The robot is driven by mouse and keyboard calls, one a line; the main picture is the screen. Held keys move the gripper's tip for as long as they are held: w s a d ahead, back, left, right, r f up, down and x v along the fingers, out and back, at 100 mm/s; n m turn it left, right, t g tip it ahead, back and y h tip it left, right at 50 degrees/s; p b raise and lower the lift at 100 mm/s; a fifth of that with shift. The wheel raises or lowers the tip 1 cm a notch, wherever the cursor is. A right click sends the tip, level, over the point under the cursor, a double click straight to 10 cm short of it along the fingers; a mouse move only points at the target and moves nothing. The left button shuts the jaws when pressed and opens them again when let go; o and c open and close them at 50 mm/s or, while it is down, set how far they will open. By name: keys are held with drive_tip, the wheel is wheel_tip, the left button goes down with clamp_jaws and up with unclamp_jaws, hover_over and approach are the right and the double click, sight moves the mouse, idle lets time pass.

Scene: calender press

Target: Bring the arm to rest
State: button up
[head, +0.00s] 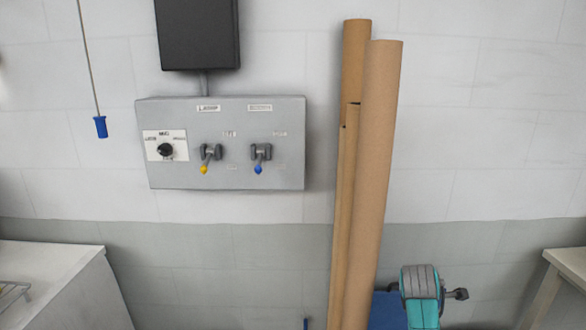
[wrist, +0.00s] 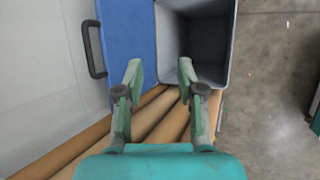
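My gripper (wrist: 160,80) shows in the wrist view with its two green-grey fingers spread apart. Nothing is between the fingertips. Below and beyond it are a blue panel (wrist: 127,40) and an open grey bin (wrist: 200,50), which looks empty. Brown tubes (wrist: 165,130) run under the fingers. In the head view a teal and grey part of my arm shows at the lower right, and the gripper itself is not clearly visible there.
A grey control box (head: 225,175) with a dial and two levers is on the wall. A blue pendant (head: 100,127) hangs at left. A white cabinet (head: 50,270) stands lower left, a table (head: 565,258) at right.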

drive_tip(key=s+a+f+m+t, duration=0.2)
drive_tip(key=s+a+f, duration=0.1)
drive_tip(key=s+f, duration=0.4)
drive_tip(key=s+a+f+m+t, duration=0.1)
drive_tip(key=s+a+f, duration=0.3)
drive_tip(key=f, duration=0.5)
drive_tip(key=s+a+f+m+t+y, duration=0.1)
drive_tip(key=s+a+f+m, duration=0.1)
drive_tip(key=s, duration=0.6)
drive_tip(key=s+a+f+m+t+y, duration=0.1)
drive_tip(key=s+a+f+m+t, duration=0.15)
drive_tip(key=s, duration=0.65)
drive_tip(key=s+a+r+m+t+y, duration=0.1)
drive_tip(key=s+a+r+m, duration=0.15)
drive_tip(key=s, duration=0.65)
drive_tip(key=s+a+r+m+t+y, duration=0.15)
drive_tip(key=s+r, duration=0.25)
drive_tip(key=s, duration=0.5)
drive_tip(key=s+a+r+m+t, duration=0.1)
drive_tip(key=s+r+m, duration=0.4)
drive_tip(key=s+r, duration=0.5)
wheel_tip(320, 180, up, 3)
drive_tip(key=shift+s+f, duration=0.1)
drive_tip(key=shift+s, duration=0.3)
